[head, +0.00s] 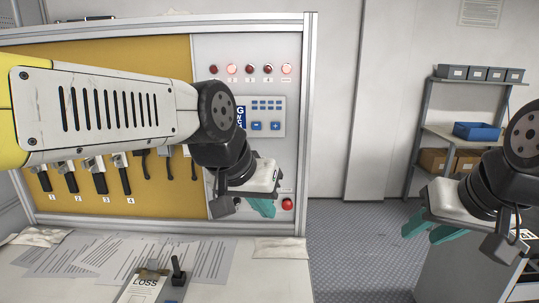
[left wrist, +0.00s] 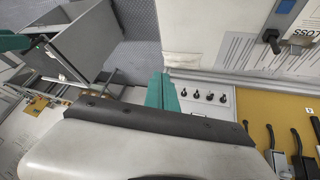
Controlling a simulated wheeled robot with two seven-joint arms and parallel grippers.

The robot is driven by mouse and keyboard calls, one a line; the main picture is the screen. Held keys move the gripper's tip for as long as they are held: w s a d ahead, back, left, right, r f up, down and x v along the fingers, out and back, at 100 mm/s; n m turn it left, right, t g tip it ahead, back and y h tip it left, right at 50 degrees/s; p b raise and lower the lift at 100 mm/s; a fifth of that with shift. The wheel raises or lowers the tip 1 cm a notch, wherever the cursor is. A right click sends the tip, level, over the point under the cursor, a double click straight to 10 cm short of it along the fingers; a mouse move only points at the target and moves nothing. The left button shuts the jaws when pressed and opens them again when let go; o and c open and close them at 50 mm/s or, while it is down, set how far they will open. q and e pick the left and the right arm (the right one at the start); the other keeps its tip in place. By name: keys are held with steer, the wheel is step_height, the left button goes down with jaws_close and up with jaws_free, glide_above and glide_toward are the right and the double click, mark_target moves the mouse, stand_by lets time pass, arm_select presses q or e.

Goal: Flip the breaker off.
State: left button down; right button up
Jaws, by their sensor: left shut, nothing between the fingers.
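The white control panel (head: 294,150) stands right of the yellow board, with a row of red lamps (head: 250,69) and a red button (head: 287,204). Several black-handled levers (head: 98,178), numbered below, hang on the yellow board (head: 90,210). I cannot tell which part is the breaker. My left gripper (head: 262,207) is shut and empty before the panel's lower part, its teal fingertips left of the red button. In the left wrist view, its fingers (left wrist: 160,92) are together beside a row of small black switches (left wrist: 203,96). My right gripper (head: 428,228) is open and empty at the right.
My left arm covers much of the yellow board. A shelf (head: 433,130) with bins stands at the back right. Floor (head: 350,250) is clear between the desk and the right side.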

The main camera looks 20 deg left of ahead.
arm_select(q)
steer(key=w+a+r+n+y, duration=0.1)
steer(key=w+a+r, duration=0.2)
steer(key=w, duration=0.6)
steer(key=w+a+r+n+g+y, duration=0.1)
steer(key=w+a+r, duration=0.2)
steer(key=w+a, duration=0.4)
steer(key=w+a+r+n+g+y, duration=0.1)
steer(key=w+a+r, duration=0.2)
steer(key=w, duration=0.9)
steer(key=shift+a+r+n, duration=0.2)
steer(key=shift+a+n, duration=0.1)
steer(key=shift+a, duration=0.9)
steer(key=x, duration=0.9)
steer(key=shift+a+f, duration=0.1)
steer(key=shift+f, duration=0.3)
steer(key=f, duration=0.1)
steer(key=s+f, duration=0.1)
steer(key=f, duration=0.1)
steer(key=shift+s+d+f, duration=0.2)
steer(key=shift+f, duration=0.2)
